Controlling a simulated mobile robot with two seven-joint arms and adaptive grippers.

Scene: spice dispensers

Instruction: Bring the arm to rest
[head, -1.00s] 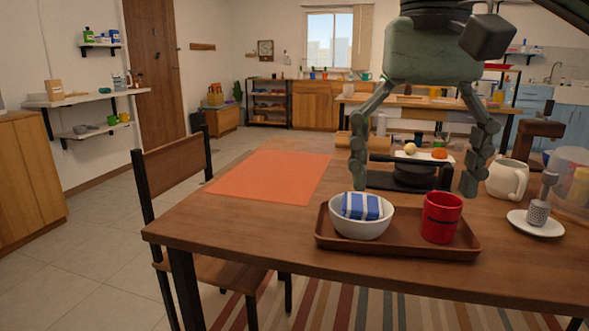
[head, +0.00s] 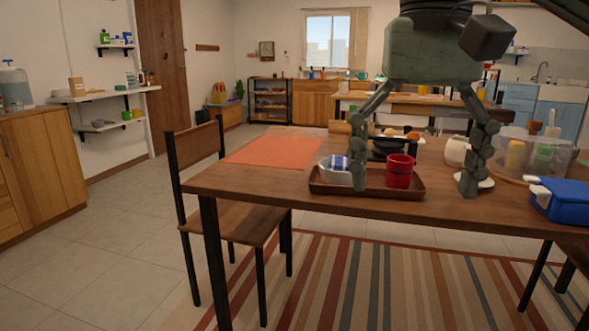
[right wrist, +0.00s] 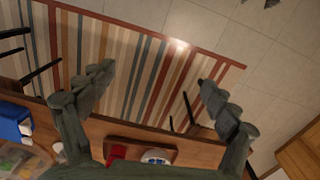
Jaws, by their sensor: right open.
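My right gripper (head: 416,188) hangs in the head view with its two fingers wide apart and nothing between them. Its fingers hide parts of the wooden tray (head: 422,190) and of the things behind. In the right wrist view the open fingers (right wrist: 154,88) show against the floor and striped rug, with the tray (right wrist: 135,157) below between them. My left gripper is in neither view.
On the table (head: 240,181), the tray holds a white bowl with a blue striped cloth (head: 334,165) and a red mug (head: 399,172). A blue box (head: 565,203) sits at the right. A chair (head: 198,150) stands at the left. The striped rug (head: 330,275) in front is clear.

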